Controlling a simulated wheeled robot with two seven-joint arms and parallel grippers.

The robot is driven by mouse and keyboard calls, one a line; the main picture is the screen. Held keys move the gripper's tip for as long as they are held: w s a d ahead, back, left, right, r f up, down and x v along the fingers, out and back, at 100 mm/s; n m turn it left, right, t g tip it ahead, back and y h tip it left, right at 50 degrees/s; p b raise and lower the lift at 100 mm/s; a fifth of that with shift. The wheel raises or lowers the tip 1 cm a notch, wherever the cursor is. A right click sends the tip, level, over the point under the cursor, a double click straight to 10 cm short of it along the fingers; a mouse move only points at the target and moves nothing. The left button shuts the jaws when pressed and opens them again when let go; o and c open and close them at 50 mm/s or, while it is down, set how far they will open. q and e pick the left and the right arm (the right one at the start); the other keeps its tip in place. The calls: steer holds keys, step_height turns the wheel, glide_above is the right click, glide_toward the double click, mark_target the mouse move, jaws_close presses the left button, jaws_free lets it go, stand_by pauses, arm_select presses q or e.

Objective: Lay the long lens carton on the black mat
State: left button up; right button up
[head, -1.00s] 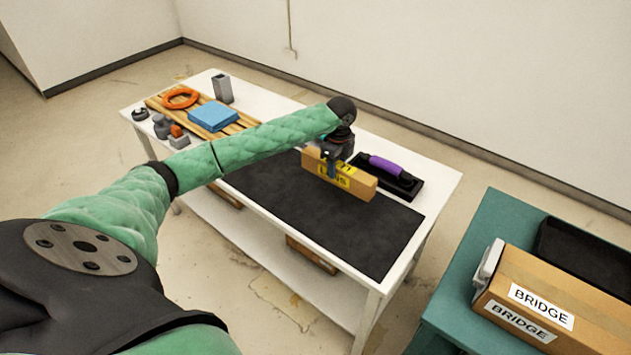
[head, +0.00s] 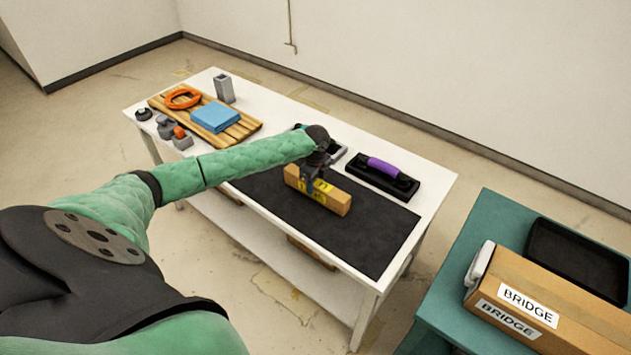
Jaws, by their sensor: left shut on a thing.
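The long lens carton (head: 334,199) is a brown box with a yellow label, over the middle of the black mat (head: 372,244). The mat lies on the white table (head: 436,190). My left gripper (head: 313,186) is shut on the carton from above, near its middle. The carton is at or just above the mat; I cannot tell whether it touches. My right gripper is not in view.
A wooden board (head: 240,130) with a blue block (head: 214,117) and an orange ring (head: 183,98) is at the table's left. A teal table (head: 484,225) with a BRIDGE box (head: 560,295) stands at right.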

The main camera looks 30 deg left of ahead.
mark_target(316, 181)
arm_select(q)
steer(key=shift+f, duration=0.1)
steer(key=o, duration=1.1)
steer(key=shift+f, duration=0.1)
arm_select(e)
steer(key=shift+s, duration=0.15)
arm_select(q)
steer(key=shift+o, duration=0.2)
steer(key=shift+r, duration=0.25)
step_height(316, 181, up, 4)
steer(key=shift+f+b, duration=0.1)
steer(key=shift+b, duration=0.9)
step_height(316, 181, up, 7)
steer(key=shift+f+b, duration=0.1)
steer(key=shift+b, duration=0.95)
steer(key=shift+r, duration=0.6)
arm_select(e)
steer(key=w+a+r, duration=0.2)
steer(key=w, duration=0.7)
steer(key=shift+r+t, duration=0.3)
